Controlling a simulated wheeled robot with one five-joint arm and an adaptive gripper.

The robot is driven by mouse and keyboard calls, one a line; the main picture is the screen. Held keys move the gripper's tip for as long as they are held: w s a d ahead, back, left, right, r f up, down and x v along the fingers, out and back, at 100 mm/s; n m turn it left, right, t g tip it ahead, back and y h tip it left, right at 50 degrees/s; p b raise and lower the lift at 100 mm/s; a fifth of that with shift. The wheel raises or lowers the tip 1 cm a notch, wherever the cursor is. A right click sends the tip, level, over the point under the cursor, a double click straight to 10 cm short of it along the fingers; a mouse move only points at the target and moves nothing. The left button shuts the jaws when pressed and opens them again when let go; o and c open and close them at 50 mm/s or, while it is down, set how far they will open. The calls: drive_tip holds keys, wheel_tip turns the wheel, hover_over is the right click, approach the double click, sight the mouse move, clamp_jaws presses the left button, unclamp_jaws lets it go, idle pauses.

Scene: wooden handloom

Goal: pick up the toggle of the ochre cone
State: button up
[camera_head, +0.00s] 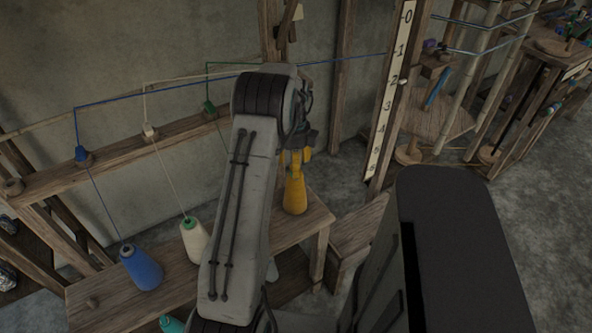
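The ochre cone (295,195) stands upright on the wooden bench, just right of my forearm. A yellow-ochre piece (297,158), seemingly its toggle, shows at the cone's top, right below my gripper. My gripper (304,143) is small and dark in this view, pointing down over the cone's top, partly hidden by my arm. The fingertips overlap the ochre piece in the picture. I cannot tell whether they touch it or are closed on it.
A blue cone (142,268) and a white cone (194,240) stand left on the bench (100,290). Blue (82,154), white (150,131) and green (209,108) toggles hang along a wooden rail, with threads. A numbered scale post (390,95) and loom frame stand right.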

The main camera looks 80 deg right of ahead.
drive_tip(key=shift+f, duration=1.4)
drive_tip(key=shift+o, duration=0.2)
drive_tip(key=c, duration=0.9)
